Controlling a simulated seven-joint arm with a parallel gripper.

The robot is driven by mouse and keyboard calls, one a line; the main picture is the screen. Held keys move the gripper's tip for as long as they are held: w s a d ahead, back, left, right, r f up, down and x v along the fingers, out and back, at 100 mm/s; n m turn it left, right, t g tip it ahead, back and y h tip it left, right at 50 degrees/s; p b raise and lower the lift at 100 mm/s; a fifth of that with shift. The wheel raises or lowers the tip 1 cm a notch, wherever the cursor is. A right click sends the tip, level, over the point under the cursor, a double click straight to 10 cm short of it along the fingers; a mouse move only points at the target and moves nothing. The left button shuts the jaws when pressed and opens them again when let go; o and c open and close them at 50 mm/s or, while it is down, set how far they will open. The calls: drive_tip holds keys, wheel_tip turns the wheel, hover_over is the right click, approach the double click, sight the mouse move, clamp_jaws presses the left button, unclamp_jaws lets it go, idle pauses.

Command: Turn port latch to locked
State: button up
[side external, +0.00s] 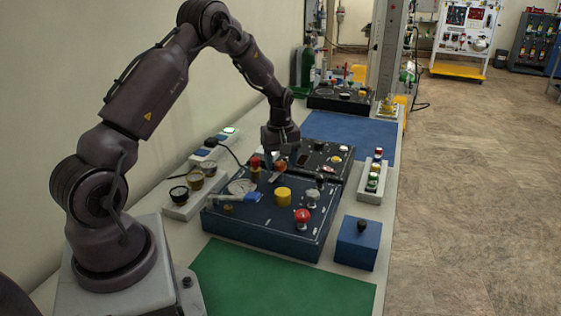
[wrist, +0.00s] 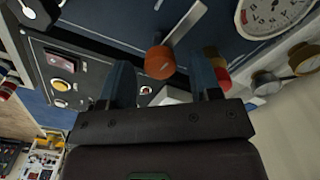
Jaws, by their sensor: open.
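A lever with a silver arm (wrist: 186,22) and a round orange knob (wrist: 160,62) shows in the wrist view; I take it to be the port latch. In the side view its silver arm (side external: 275,178) lies on the dark blue panel (side external: 235,221), below my gripper (side external: 281,155). In the wrist view my gripper (wrist: 162,78) is open, with the orange knob between and slightly beyond its two fingertips. I see no clear contact. Any lock marking is too small to read.
On the panel stand a yellow knob (side external: 283,196), a red button (side external: 302,215), a gauge (side external: 241,186) and a red-topped post (side external: 255,163) close to the latch. A black panel (side external: 322,152) adjoins behind. A green mat (side external: 280,283) in front is clear.

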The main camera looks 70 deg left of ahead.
drive_tip(key=shift+f, duration=0.35)
drive_tip(key=c, duration=0.9)
drive_tip(key=m, duration=1.1)
drive_tip(key=shift+m, duration=0.3)
drive_tip(key=shift+r+m, duration=0.1)
drive_tip(key=shift+m, duration=1.6)
